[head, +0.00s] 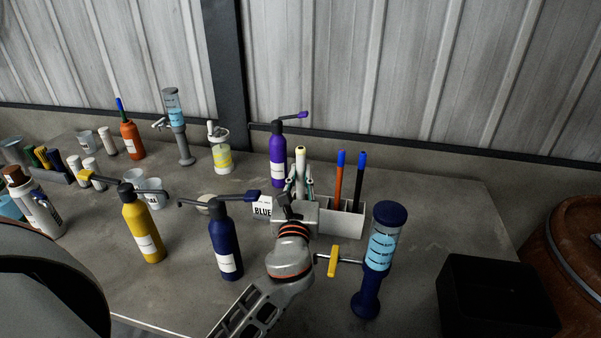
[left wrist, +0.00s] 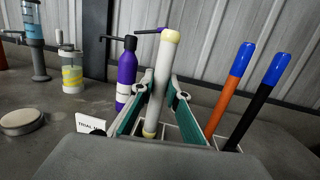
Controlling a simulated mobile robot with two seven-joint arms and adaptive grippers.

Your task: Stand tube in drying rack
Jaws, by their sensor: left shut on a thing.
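A white tube (head: 300,158) with a pale yellow cap stands nearly upright between the fingers of my left gripper (head: 299,183). In the left wrist view, the tube (left wrist: 161,85) is between the two green-padded fingers, leaning slightly. The grey rack (head: 342,223) has open compartments; an orange stick (head: 338,182) and a black stick (head: 358,185), both blue-tipped, lean in its right part. The tube's lower end is at the rack's left part. I cannot tell whether it is inside a compartment or just above. My right gripper is not in view.
A purple bottle (head: 278,155) stands behind the rack, and a navy bottle (head: 224,245) and a yellow bottle (head: 143,228) stand left. A blue disperser column (head: 381,250) with a yellow-handled tap is close right. A black bin (head: 495,300) is front right.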

